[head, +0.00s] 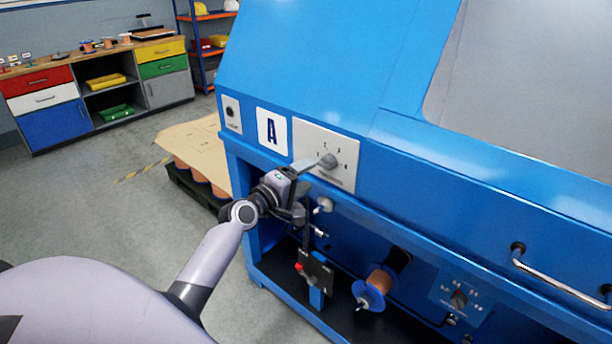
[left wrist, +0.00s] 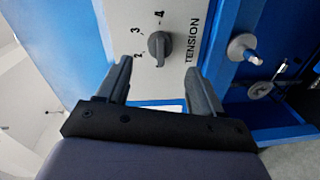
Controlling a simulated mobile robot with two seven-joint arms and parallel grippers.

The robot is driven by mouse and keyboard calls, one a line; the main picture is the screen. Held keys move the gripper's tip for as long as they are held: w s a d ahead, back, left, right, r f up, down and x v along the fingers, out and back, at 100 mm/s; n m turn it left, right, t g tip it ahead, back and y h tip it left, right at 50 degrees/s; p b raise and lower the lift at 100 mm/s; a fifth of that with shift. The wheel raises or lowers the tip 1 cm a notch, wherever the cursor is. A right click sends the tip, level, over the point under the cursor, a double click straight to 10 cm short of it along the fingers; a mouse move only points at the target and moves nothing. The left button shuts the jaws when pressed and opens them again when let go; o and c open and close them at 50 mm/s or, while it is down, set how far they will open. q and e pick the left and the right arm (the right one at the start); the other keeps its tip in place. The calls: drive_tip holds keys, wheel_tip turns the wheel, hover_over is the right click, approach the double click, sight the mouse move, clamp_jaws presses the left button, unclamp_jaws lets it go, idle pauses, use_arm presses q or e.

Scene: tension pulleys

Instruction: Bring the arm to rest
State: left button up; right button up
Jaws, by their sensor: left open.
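My left gripper (head: 308,186) is at the front of the blue machine, by the light tension panel (head: 345,179). In the left wrist view its two fingers (left wrist: 158,72) are apart, with nothing between them. The dark tension knob (left wrist: 158,46) lies just beyond the fingertips, roughly centred between them; I see no contact. The numbers 2, 3 and 4 show beside it. The knob also shows in the head view (head: 328,161). I cannot tell which number it points to. My right gripper is not in view.
The blue machine (head: 300,75) fills the right side. Below the panel are a copper spool (head: 378,283), small pulleys and a second dial (head: 459,298). A metal handle (head: 560,275) sticks out at the right. Grey floor (head: 90,215) is free at the left, before a workbench (head: 45,79).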

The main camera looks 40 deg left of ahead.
use_arm(q)
drive_tip(key=s+d+f+m+g, duration=0.2)
drive_tip(key=s+d+f+m, duration=0.25)
drive_tip(key=f, duration=0.25)
drive_tip(key=s+d+f+m+g, duration=0.1)
drive_tip(key=s+d+f+m, duration=0.3)
drive_tip(key=f, duration=0.3)
drive_tip(key=s+d+f+m+g, duration=0.1)
drive_tip(key=s+d+f+m, duration=0.1)
drive_tip(key=s, duration=0.4)
drive_tip(key=s+d+f+m+g+h, duration=0.1)
drive_tip(key=s+d+f+m, duration=0.2)
drive_tip(key=s+d+m, duration=0.1)
drive_tip(key=s+d+f+m+g, duration=0.1)
drive_tip(key=s+d+f+m, duration=0.2)
drive_tip(key=s+d, duration=0.2)
drive_tip(key=s, duration=0.3)
drive_tip(key=shift+s+g+h, duration=0.3)
drive_tip(key=shift+s, duration=0.05)
drive_tip(key=c, duration=0.4)
drive_tip(key=shift+w, duration=0.1)
drive_tip(key=shift+c, duration=0.2)
